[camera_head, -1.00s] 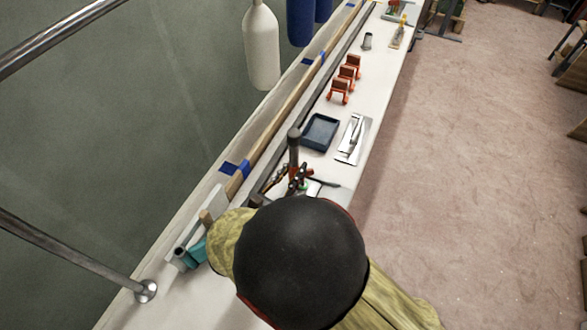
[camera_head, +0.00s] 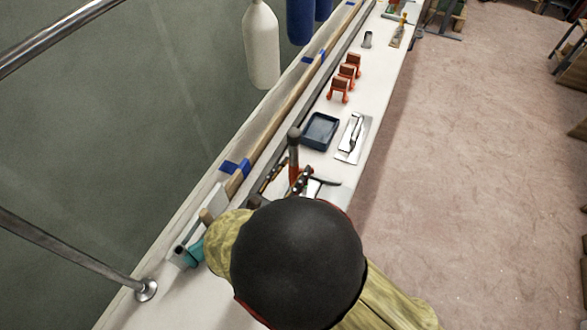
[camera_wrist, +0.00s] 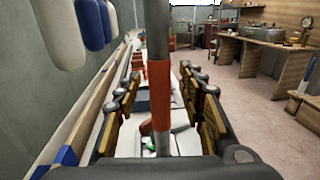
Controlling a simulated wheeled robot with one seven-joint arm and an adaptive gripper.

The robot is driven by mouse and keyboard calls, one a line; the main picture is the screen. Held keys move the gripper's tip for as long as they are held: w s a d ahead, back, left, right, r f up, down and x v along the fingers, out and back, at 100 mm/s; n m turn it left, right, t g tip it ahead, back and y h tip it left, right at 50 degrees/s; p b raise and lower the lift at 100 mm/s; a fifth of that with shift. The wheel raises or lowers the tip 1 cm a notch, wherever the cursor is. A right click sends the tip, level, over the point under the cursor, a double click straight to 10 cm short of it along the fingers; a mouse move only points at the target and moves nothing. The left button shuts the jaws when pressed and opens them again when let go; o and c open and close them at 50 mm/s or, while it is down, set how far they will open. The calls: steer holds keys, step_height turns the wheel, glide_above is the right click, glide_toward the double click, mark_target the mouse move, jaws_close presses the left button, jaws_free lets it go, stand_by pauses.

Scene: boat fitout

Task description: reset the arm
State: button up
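My gripper (camera_wrist: 165,103) is open in the wrist view, its two brown-padded fingers standing apart. A dark upright bar with a red band (camera_wrist: 159,85) runs down between the fingers, and I cannot tell whether they touch it. In the head view my gripper (camera_head: 288,180) is low over the white ledge, partly hidden behind my arm's black dome. The bar's dark top (camera_head: 294,136) shows there too.
Along the white ledge (camera_head: 345,185) lie a dark blue tray (camera_head: 320,131), a trowel (camera_head: 352,138) and orange clamps (camera_head: 346,78). A teal item (camera_head: 190,254) is near the left edge. White (camera_head: 261,45) and blue fenders hang at left. Metal rails cross the left. Floor at right is open.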

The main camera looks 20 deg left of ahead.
steer(key=v, duration=0.7)
steer(key=d+f, duration=0.1)
steer(key=f+m+g, duration=0.1)
steer(key=d+f+g+h, duration=0.1)
steer(key=shift+s+d+f+m, duration=0.3)
steer(key=shift+s+f, duration=0.05)
steer(key=shift+f, duration=0.05)
steer(key=s+d+f+m+g+h, duration=0.1)
steer(key=s+d+m+g, duration=0.2)
steer(key=d+m+g, duration=0.4)
steer(key=s+d+m+g+h, duration=0.1)
steer(key=s+d+m+g, duration=0.4)
steer(key=d, duration=0.3)
steer(key=w+d+r+m+t+y, duration=0.1)
steer(key=d+r+m+y, duration=0.2)
steer(key=d+r+m, duration=0.6)
steer(key=w+d+r+m+t+y, duration=0.1)
steer(key=w+d+r+m+y, duration=0.1)
steer(key=d+r+m, duration=0.7)
steer(key=shift+w+d+r+m+y, duration=0.35)
steer(key=shift+d+m+y, duration=0.4)
steer(key=shift+m+y, duration=0.2)
